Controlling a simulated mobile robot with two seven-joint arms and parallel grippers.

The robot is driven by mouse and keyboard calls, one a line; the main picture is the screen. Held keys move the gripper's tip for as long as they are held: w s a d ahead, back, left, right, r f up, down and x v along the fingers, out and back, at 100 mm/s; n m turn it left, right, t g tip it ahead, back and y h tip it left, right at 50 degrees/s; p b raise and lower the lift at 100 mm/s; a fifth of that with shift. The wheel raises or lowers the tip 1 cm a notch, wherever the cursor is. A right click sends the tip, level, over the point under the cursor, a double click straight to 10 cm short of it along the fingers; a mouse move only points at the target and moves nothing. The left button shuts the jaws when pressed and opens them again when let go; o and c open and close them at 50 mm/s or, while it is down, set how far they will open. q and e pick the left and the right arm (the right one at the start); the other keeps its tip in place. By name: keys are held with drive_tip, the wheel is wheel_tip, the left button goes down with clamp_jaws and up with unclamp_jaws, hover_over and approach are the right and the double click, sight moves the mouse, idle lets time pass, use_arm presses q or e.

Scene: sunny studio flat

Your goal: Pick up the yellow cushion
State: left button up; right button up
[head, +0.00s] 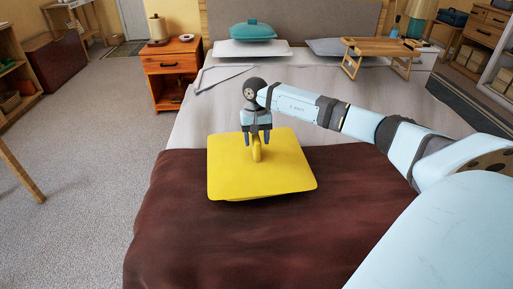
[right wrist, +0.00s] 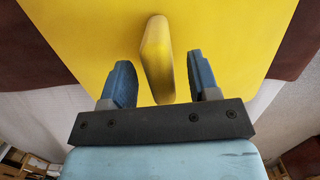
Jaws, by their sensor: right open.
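The yellow cushion (head: 262,180) lies flat on the bed, partly over the dark brown blanket. A raised yellow handle (head: 257,150) stands up from its top. My right gripper (head: 257,139) is above the cushion and points down at the handle. In the right wrist view its two blue fingers (right wrist: 163,82) are open, one on each side of the handle (right wrist: 157,58), with gaps on both sides. The cushion (right wrist: 215,30) fills most of that view. My left gripper does not show.
The brown blanket (head: 240,245) covers the near part of the bed. A nightstand (head: 171,65) stands left of the bed.

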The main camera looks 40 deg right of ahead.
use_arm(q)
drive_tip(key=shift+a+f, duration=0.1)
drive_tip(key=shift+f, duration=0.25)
use_arm(e)
clamp_jaws()
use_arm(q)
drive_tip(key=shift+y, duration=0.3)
use_arm(e)
drive_tip(key=shift+r, duration=0.1)
